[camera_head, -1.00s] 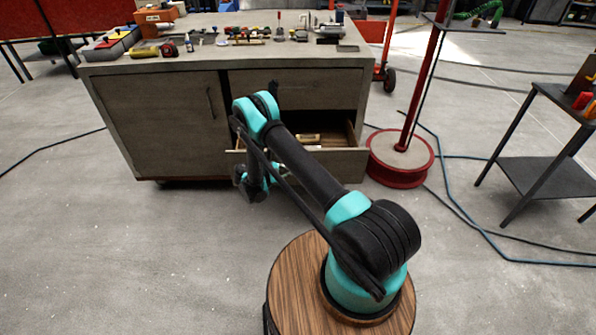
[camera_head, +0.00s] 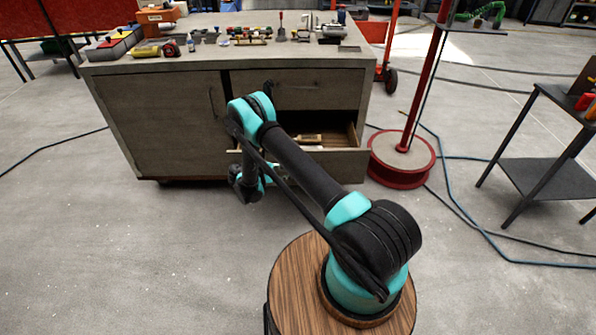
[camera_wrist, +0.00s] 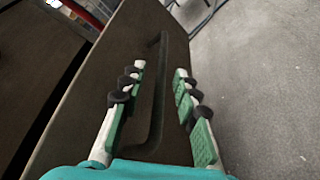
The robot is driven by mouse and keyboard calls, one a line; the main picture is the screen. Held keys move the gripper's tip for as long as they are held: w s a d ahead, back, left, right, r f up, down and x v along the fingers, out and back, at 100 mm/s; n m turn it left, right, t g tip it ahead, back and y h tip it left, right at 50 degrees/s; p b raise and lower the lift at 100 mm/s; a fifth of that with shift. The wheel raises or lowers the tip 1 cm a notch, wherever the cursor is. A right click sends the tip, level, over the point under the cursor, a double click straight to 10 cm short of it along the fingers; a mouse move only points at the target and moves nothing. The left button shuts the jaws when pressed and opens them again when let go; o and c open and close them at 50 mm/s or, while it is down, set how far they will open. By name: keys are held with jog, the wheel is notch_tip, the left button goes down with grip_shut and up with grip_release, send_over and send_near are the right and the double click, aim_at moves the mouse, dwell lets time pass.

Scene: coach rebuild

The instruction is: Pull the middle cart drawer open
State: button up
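The grey-brown cart (camera_head: 160,115) stands ahead of my arm. The drawer (camera_head: 345,162) below its closed top drawer (camera_head: 310,90) is pulled out, and its inside shows with a small light-coloured item (camera_head: 308,139) in it. In the wrist view, the dark bar handle (camera_wrist: 158,95) stands on a brown drawer front (camera_wrist: 95,75). My gripper (camera_wrist: 161,72) has one finger on each side of this handle, with gaps visible on both sides. The fingers are apart and not closed on it.
Tools and small parts lie on the cart top (camera_head: 215,62). A red round-based stand (camera_head: 402,160) is close to the cart's right side. A dark metal table (camera_head: 550,175) stands at the right, with cables on the floor.

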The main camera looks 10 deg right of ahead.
jog(key=v, duration=0.9)
jog(key=shift+a, duration=0.2)
jog(key=shift+s, duration=0.1)
jog(key=shift+c, duration=0.5)
